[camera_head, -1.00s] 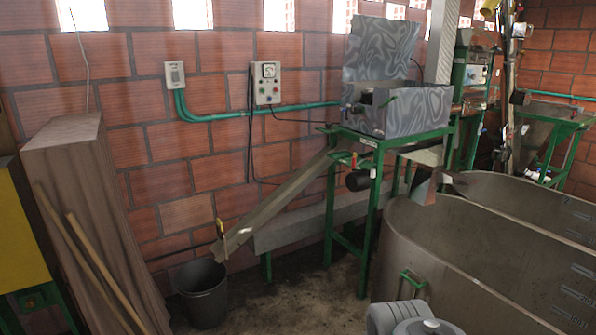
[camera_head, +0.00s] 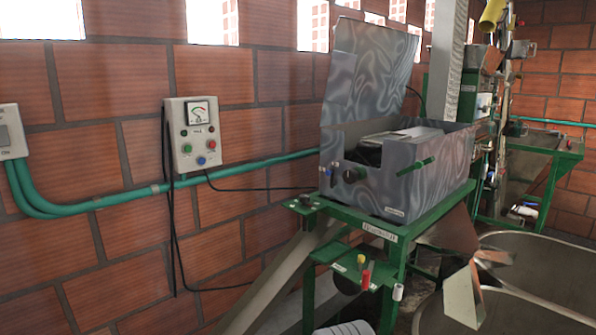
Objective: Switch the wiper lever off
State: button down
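No part in view is readably marked as the wiper lever, so I cannot tell which one it is. A green-handled lever (camera_head: 416,166) sticks out of the front of the grey patterned metal machine box (camera_head: 400,190). A blue knob (camera_head: 328,172) sits at the left of that front. Below, a small green shelf (camera_head: 345,256) carries a yellow-topped handle (camera_head: 361,260) and a red handle (camera_head: 366,277); a white-tipped handle (camera_head: 398,292) is beside them. The small labels are unreadable. My gripper is not in view.
A control box (camera_head: 196,135) with a gauge and coloured buttons hangs on the brick wall, above a green pipe (camera_head: 255,166). The machine stands on a green frame (camera_head: 440,212). A sloped chute (camera_head: 275,285) runs down left. A large metal tank (camera_head: 525,310) stands at lower right.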

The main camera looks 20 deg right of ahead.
aim_at(328, 173)
jog(key=i, duration=1.55)
jog(key=u, duration=0.3)
